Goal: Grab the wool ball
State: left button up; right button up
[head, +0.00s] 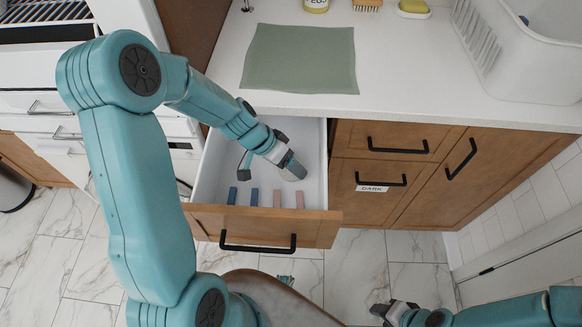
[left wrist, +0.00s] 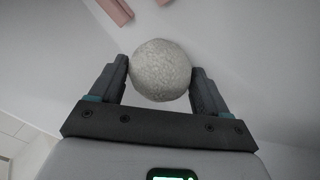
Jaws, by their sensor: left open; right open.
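The wool ball (left wrist: 161,70) is pale grey and round, with a rough surface. In the left wrist view it sits between the fingertips of my open left gripper (left wrist: 159,72); I cannot tell whether either finger touches it. In the head view my left gripper (head: 270,168) reaches down into the open drawer (head: 318,150), and a small pale part of the ball (head: 289,176) shows beside a finger; the rest is hidden. My right gripper (head: 392,309) is open and empty, low at the right, away from the drawer.
Two blue pieces (head: 243,196) and two pink pieces (head: 289,199) stand near the drawer's front. The counter above holds a green mat (head: 300,58) and a white bin (head: 520,60). A closed drawer marked DARK (head: 372,188) is to the right.

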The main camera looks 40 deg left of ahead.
pick_arm(q)
jog(key=c, duration=0.7)
jog(key=shift+o, duration=0.2)
jog(key=shift+r, duration=0.1)
